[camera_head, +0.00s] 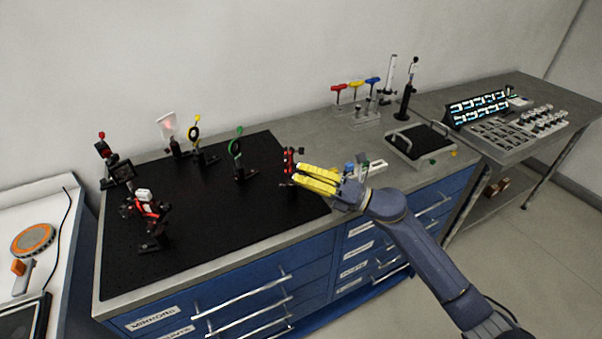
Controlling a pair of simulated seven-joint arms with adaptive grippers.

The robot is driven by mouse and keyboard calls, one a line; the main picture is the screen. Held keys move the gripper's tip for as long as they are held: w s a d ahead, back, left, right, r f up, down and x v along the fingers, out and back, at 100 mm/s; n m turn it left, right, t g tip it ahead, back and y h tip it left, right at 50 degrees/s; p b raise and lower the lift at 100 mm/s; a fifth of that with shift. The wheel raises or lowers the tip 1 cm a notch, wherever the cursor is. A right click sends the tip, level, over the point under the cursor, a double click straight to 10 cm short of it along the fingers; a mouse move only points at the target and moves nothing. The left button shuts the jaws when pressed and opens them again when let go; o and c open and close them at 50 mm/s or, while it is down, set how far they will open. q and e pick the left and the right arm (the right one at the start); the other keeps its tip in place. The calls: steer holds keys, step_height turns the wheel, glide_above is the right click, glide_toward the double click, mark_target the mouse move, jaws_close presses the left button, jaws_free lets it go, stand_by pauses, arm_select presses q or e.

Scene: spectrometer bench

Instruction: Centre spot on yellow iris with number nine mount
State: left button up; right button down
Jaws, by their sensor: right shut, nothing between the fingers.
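The yellow iris (194,133) is a small upright ring on a post, towards the back of the black breadboard (215,220). A pale card (167,125) stands behind it to the left, with a faint reddish patch. A red mount (289,160) stands near the board's right edge. No number nine is legible on any mount. My right gripper (299,177), with yellow fingers, is shut and empty. It appears close beside the red mount and covers part of its base; I cannot tell whether they touch. My left gripper is not in view.
A green iris (236,145) stands between the yellow iris and the red mount. Other red-and-black mounts (146,210) stand on the board's left. Coloured-handled drivers (356,88) and a handled tray (421,143) stand to the right. The board's front middle is clear.

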steer(key=shift+w+d+r+m, duration=0.1)
steer(key=shift+m, duration=0.2)
steer(key=shift+m+t+h, duration=0.3)
steer(key=shift+m+h, duration=0.1)
steer(key=shift+m, duration=0.4)
steer(key=c, duration=1.6)
jaws_free()
steer(key=shift+c, duration=0.2)
steer(key=v, duration=1.2)
steer(key=shift+m+t, duration=0.3)
steer(key=shift+t, duration=0.1)
